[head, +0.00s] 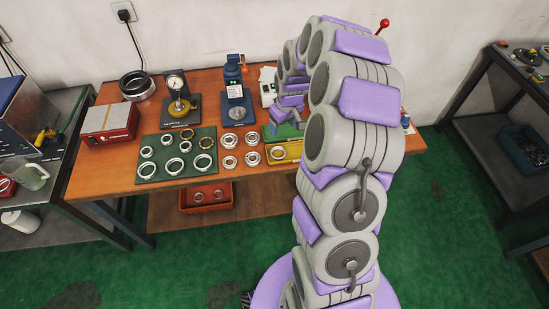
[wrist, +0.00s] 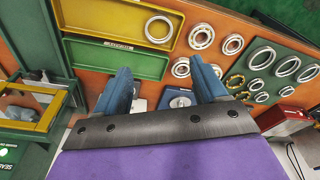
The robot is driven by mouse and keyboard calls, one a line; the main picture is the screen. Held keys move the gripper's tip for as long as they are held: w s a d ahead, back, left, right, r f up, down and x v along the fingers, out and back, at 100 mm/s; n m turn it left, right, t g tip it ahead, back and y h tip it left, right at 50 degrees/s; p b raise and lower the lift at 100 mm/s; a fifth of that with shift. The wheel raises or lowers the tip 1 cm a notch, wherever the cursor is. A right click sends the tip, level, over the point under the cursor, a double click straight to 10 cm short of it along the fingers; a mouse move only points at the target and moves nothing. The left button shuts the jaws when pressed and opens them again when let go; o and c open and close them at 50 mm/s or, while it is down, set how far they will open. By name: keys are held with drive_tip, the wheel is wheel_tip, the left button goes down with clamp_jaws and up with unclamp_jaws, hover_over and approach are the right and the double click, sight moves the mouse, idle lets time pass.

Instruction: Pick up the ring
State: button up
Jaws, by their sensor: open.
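Several metal bearing rings lie on the orange wooden bench (head: 95,165). Some are on a green mat (head: 150,176), with a brass-coloured ring (head: 187,133) among them. Bare-wood rings, such as one ring (head: 229,162), lie right of the mat. One ring (head: 278,152) lies in a yellow tray (head: 296,150); in the wrist view this ring (wrist: 158,28) sits at the tray's end. Which ring the task means cannot be told. My gripper (wrist: 163,86) is open and empty, its blue fingers apart above the bench. In the head view my gripper (head: 287,118) is behind the rings, partly hidden by my arm.
A dial gauge stand (head: 178,100), a blue press (head: 235,100), a red box (head: 110,122) and dark large rings (head: 136,85) stand along the back. A red bin (head: 206,196) sits on the lower shelf. A green tray (wrist: 115,58) lies beside the yellow one.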

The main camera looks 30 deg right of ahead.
sight(278, 152)
drive_tip(key=f+b, duration=0.1)
drive_tip(key=f, duration=0.4)
drive_tip(key=w+f+b, duration=0.1)
drive_tip(key=f, duration=0.4)
drive_tip(key=w+f+b, duration=0.1)
drive_tip(key=f+b, duration=0.1)
drive_tip(key=f, duration=0.4)
drive_tip(key=shift+w+f, duration=0.1)
drive_tip(key=shift+w, duration=0.15)
drive_tip(key=shift+a+f, duration=0.1)
drive_tip(key=shift+f, duration=0.25)
drive_tip(key=shift+s+a+f, duration=0.1)
drive_tip(key=shift+s, duration=0.15)
drive_tip(key=shift+w+f, duration=0.15)
drive_tip(key=shift+f, duration=0.05)
drive_tip(key=c, duration=0.6)
drive_tip(key=shift+w+r, duration=0.1)
drive_tip(key=shift+w, duration=0.05)
drive_tip(key=shift+c, duration=0.4)
drive_tip(key=shift+r, duration=0.1)
